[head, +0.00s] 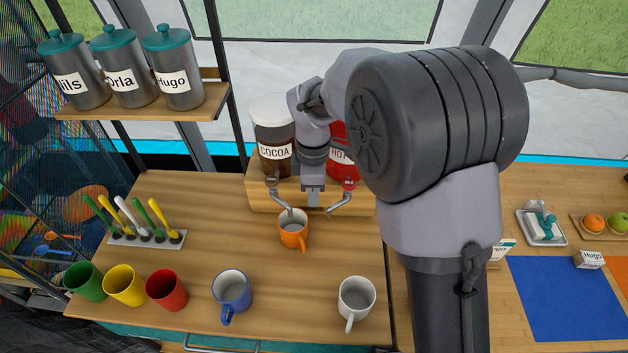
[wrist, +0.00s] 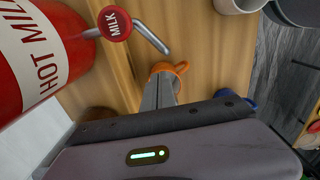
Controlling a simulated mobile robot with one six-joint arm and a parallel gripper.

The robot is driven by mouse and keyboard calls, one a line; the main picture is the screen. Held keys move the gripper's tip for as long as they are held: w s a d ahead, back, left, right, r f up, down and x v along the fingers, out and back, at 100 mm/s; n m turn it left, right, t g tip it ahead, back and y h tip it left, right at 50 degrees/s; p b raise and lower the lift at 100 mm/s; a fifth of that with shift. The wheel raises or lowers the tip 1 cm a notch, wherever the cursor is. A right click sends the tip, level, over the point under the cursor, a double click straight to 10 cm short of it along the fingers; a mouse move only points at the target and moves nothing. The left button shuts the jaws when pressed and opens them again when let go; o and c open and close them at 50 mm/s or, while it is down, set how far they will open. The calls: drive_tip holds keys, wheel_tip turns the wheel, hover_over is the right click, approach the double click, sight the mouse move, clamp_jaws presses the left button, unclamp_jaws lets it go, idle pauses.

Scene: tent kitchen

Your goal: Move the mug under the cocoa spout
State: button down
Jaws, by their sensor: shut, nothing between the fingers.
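An orange mug (head: 294,232) stands upright on the wooden counter, its handle toward the front. The tip of the cocoa spout (head: 282,202) appears over its back rim, below the brown cocoa dispenser (head: 275,150). My gripper (head: 313,198) is shut and empty, pointing down behind and slightly right of the mug, between the two spouts. In the wrist view my shut fingers (wrist: 160,92) hide much of the orange mug (wrist: 172,68); only part of its rim and handle shows. Whether they touch it I cannot tell.
The red hot milk dispenser (head: 342,160) and its spout (head: 338,203) are close on the right. A blue mug (head: 232,291) and a white mug (head: 356,299) stand in front. Red (head: 167,290), yellow and green cups stand left, near a spoon rack (head: 147,239).

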drive_tip(key=b, duration=0.4)
approach(302, 220)
drive_tip(key=s+d+f, duration=0.2)
drive_tip(key=f, duration=0.1)
drive_tip(key=s+d+f, duration=0.1)
drive_tip(key=f, duration=0.1)
drive_tip(key=shift+d+f, duration=0.15)
drive_tip(key=shift+a+p, duration=0.55)
drive_tip(key=shift+a, duration=1.05)
drive_tip(key=shift+d, duration=0.1)
